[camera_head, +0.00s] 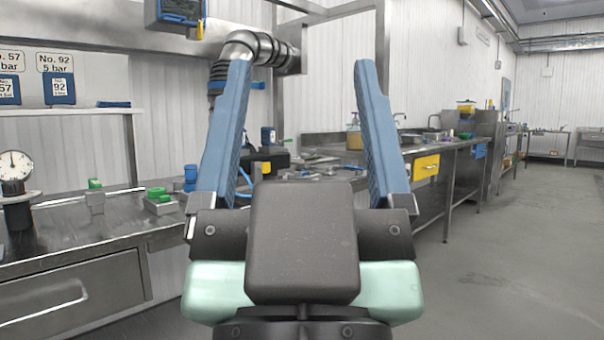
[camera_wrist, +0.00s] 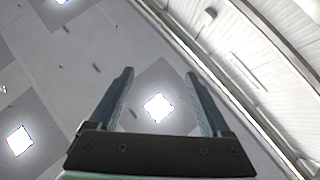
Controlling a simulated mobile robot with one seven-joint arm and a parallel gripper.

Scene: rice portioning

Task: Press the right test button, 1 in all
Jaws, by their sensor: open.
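My gripper (camera_head: 302,66) is raised in the middle of the head view, its two blue fingers wide apart with nothing between them. It also shows in the wrist view (camera_wrist: 159,73), pointing at the ceiling. On the left counter stands a grey block with a green top (camera_head: 95,184). To its right is a low grey box with a green part (camera_head: 157,192) on it. These may be the test buttons; I cannot tell which is the right one. Both are left of my gripper and apart from it. Neither shows in the wrist view.
The steel counter (camera_head: 75,232) runs along the left. A round gauge (camera_head: 15,166) stands at its left end. Blue boxes sit on the shelf (camera_head: 60,112) above. A second counter with a yellow drawer (camera_head: 426,166) is beyond my gripper. The floor (camera_head: 510,265) at right is clear.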

